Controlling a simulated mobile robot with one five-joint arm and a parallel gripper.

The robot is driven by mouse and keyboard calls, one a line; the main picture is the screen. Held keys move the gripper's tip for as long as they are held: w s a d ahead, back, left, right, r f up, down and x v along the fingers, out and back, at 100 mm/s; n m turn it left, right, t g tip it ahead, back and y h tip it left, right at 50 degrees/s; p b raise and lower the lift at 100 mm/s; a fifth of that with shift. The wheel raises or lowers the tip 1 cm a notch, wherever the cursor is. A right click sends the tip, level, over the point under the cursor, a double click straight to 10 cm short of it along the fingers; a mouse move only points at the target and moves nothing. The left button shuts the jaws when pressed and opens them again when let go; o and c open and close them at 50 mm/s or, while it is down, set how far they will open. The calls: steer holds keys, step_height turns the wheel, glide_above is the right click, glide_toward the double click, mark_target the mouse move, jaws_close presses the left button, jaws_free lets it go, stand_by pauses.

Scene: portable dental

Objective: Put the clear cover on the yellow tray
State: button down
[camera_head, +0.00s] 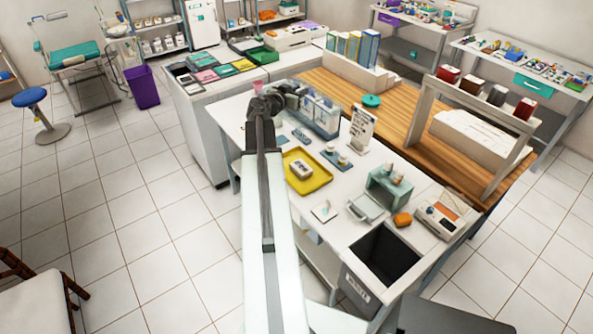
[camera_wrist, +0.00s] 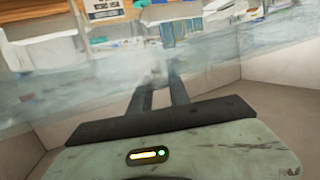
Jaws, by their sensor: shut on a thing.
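The yellow tray (camera_head: 318,183) lies on the white table, below and right of my gripper in the head view. A small pale object (camera_head: 301,169) sits in it. The clear cover (camera_head: 322,116) is a see-through box shape beside my gripper (camera_head: 275,97), reaching to the right of it. In the wrist view the clear cover (camera_wrist: 75,75) spans the picture as a blurred, see-through band. My gripper's fingers (camera_wrist: 158,88) are shut on its near part. The exact contact is blurred. I cannot tell the cover's height above the table.
A white sign (camera_head: 362,128), a small blue tray (camera_head: 338,160) and a teal box (camera_head: 388,188) stand right of the yellow tray. A dark open bin (camera_head: 384,254) is at the table's front. Colored folders (camera_head: 205,75) lie at the back left.

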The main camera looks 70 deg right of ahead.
steer(key=w+a+f+b, duration=0.2)
steer(key=a+f+b, duration=0.2)
steer(key=f+b, duration=0.6)
steer(key=w+a+f+b, duration=0.3)
steer(key=a+f+b, duration=0.1)
steer(key=f+b, duration=0.5)
steer(key=w+a+f+b, duration=0.2)
steer(key=a+f+b, duration=0.2)
steer(key=f+b, duration=0.6)
steer(key=s+d, duration=0.2)
steer(key=d, duration=0.2)
steer(key=s+d+f, duration=0.1)
steer(key=s+d, duration=0.1)
steer(key=d, duration=0.3)
steer(key=s+d+b, duration=0.1)
steer(key=s+d, duration=0.2)
steer(key=d, duration=0.2)
steer(key=shift+s+f, duration=0.1)
steer(key=shift+f, duration=0.1)
steer(key=shift+f+b, duration=2.1)
steer(key=c, duration=1.2)
jaws_free()
steer(key=shift+r, duration=0.1)
steer(key=shift+c, duration=0.2)
steer(key=shift+r, duration=0.1)
steer(key=p+v, duration=0.3)
steer(key=v, duration=0.9)
steer(key=shift+r, duration=0.25)
